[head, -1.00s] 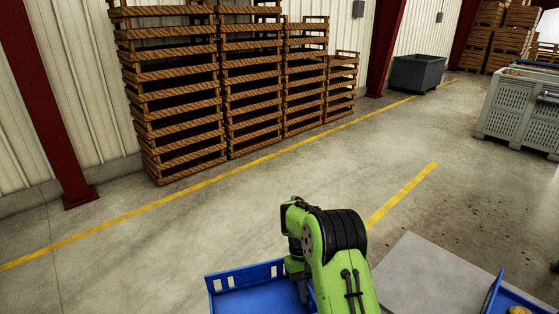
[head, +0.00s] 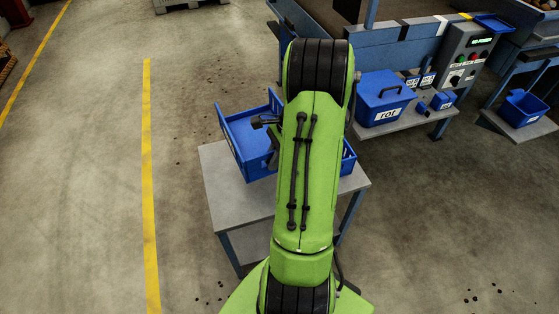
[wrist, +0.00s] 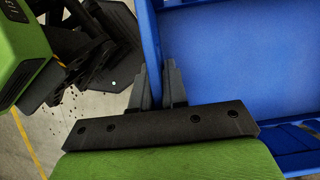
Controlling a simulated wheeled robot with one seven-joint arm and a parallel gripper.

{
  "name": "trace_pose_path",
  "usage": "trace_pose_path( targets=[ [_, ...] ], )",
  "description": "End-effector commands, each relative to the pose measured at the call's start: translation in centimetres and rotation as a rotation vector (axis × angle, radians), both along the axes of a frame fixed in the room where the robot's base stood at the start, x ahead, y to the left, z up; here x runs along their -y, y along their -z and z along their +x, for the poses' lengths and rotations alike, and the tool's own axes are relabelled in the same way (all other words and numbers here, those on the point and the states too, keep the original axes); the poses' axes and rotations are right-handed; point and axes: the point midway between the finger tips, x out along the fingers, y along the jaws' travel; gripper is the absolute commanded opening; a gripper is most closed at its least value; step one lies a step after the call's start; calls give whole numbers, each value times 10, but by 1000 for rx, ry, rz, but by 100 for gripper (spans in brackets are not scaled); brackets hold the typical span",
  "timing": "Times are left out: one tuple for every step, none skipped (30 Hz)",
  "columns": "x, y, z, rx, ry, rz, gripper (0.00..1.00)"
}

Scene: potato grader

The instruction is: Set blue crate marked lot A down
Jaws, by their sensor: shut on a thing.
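A blue crate (head: 232,137) is at the far left part of the grey-topped table (head: 222,190) in the head view, partly hidden by my arm. In the wrist view my gripper (wrist: 159,70) is shut on the rim of the crate wall, with the crate's empty-looking blue inside (wrist: 245,60) to the right. I cannot tell whether the crate's bottom touches the table. A second piece of blue crate (head: 348,160) shows right of my arm on the table.
A lidded blue box marked "rot" (head: 385,100) stands on a shelf to the right, beside a control panel (head: 468,55). Another blue bin (head: 523,107) is at far right. Open floor with a yellow line (head: 150,190) lies left.

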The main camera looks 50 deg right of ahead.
Motion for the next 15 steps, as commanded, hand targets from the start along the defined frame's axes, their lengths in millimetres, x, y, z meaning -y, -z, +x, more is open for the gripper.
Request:
trace_pose_path(
  targets=[
    [0,-6,-3,4,59,0,0],
    [1,-6,-5,3,86,1,0],
    [2,-2,-6,2,107,2,0],
    [2,4,-6,1,115,2,0],
    [2,12,-6,1,117,4,0],
    [1,25,-6,-1,117,6,0],
    [1,35,-6,-2,116,5,0],
    [1,46,-6,-3,114,6,0],
    [1,58,-6,-3,115,5,0],
    [1,68,-6,-3,114,5,0],
    [2,77,-6,-2,114,4,0],
    [1,89,-6,-3,113,5,0],
    [1,98,-6,-2,114,4,0],
    [2,106,-6,-3,112,4,0],
    [2,115,-6,-2,112,3,0]
  ],
)
